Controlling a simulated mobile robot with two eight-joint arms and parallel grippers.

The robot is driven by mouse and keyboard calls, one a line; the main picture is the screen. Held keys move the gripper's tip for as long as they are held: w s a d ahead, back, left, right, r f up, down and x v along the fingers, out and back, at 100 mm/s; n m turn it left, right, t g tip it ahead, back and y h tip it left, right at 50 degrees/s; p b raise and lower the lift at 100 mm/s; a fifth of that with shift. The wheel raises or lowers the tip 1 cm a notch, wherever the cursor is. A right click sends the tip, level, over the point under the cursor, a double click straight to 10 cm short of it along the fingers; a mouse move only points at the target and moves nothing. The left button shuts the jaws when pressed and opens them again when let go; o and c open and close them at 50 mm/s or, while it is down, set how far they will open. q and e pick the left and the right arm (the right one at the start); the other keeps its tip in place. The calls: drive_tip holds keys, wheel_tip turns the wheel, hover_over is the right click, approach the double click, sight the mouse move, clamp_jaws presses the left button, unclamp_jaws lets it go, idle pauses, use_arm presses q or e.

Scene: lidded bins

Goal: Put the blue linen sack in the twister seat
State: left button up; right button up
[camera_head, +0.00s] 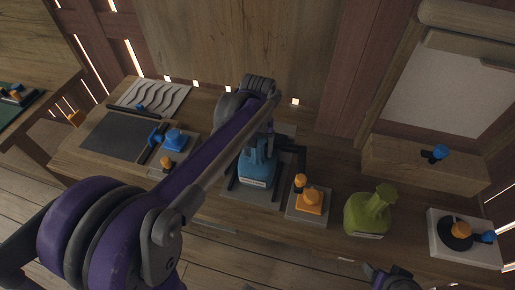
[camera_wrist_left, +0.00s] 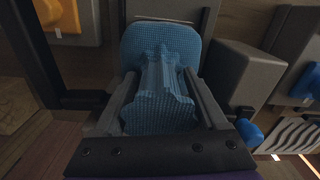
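The blue linen sack (camera_head: 258,168) stands upright on a grey base on the bench, with a pale label low on its front. My left gripper (camera_head: 264,135) reaches down over it from above. In the left wrist view the gripper's two fingers (camera_wrist_left: 163,82) stand on either side of the blue sack's (camera_wrist_left: 160,45) gathered neck and flared top. I cannot tell whether they press on it. A dark part of my right arm, perhaps its gripper (camera_head: 392,278), shows at the bottom edge, cut off. No part is clearly marked as the twister seat.
A green sack (camera_head: 368,212) stands right of the blue one, past a grey plate with orange knobs (camera_head: 310,200). A white plate with a black disc (camera_head: 455,234) lies far right. Left are a dark panel (camera_head: 112,136), blue knobs (camera_head: 174,140) and a wavy-striped panel (camera_head: 152,96).

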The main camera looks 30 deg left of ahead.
use_arm(q)
drive_tip(key=shift+r, duration=0.1)
drive_tip(key=shift+r, duration=0.35)
wheel_tip(320, 180, up, 11)
drive_tip(key=shift+f+p, duration=0.2)
drive_tip(key=shift+p, duration=0.35)
drive_tip(key=shift+r, duration=0.25)
drive_tip(key=shift+s+d, duration=0.15)
drive_tip(key=shift+s, duration=0.05)
drive_tip(key=s+d+f+m+t, duration=0.2)
drive_tip(key=s+d+f, duration=0.1)
drive_tip(key=s+f, duration=0.3)
drive_tip(key=s+d+f+m+t, duration=0.3)
drive_tip(key=s+f, duration=0.4)
drive_tip(key=s, duration=0.2)
drive_tip(key=shift+d+f, duration=0.3)
